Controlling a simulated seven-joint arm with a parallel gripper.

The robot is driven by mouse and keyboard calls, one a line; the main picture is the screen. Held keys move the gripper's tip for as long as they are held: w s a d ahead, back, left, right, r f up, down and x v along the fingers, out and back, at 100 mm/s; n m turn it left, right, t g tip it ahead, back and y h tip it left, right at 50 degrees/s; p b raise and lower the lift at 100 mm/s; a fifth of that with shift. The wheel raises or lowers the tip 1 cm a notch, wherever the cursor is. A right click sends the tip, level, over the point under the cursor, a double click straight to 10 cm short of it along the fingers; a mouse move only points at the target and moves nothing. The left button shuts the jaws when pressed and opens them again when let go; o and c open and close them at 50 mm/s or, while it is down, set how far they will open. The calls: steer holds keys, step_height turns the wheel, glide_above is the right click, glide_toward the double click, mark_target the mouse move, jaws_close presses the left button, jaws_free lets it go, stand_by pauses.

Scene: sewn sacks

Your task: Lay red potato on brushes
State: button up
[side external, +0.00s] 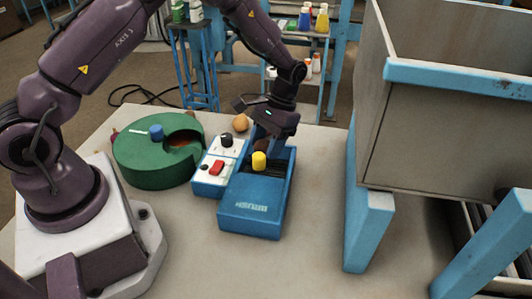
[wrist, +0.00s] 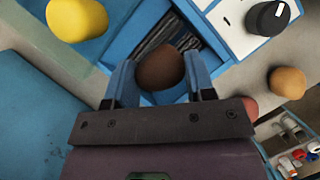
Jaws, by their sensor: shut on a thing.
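My gripper (side external: 263,143) is shut on a dark brown, rounded potato (wrist: 162,68), with a finger on each side of it in the wrist view. The gripper points down over the far end of the blue box. The dark brushes (wrist: 158,38) lie inside the box's open part, just past the potato in the wrist view, and show as a black patch in the side view (side external: 280,163). I cannot tell whether the potato touches them. A pinkish-red rounded thing (wrist: 250,105) is mostly hidden behind the gripper body; I cannot tell if it is a potato.
The blue box (side external: 250,215) has a yellow knob (side external: 259,159). A white-topped panel (side external: 210,180) with a black knob and red switch stands beside it. A tan potato (side external: 240,122) lies behind. A green round device (side external: 150,168) is left; a large bin (side external: 450,130) is right.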

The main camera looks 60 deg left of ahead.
steer(key=shift+f, duration=1.6)
steer(key=shift+f, duration=0.15)
steer(key=o, duration=0.9)
steer(key=shift+a, duration=0.1)
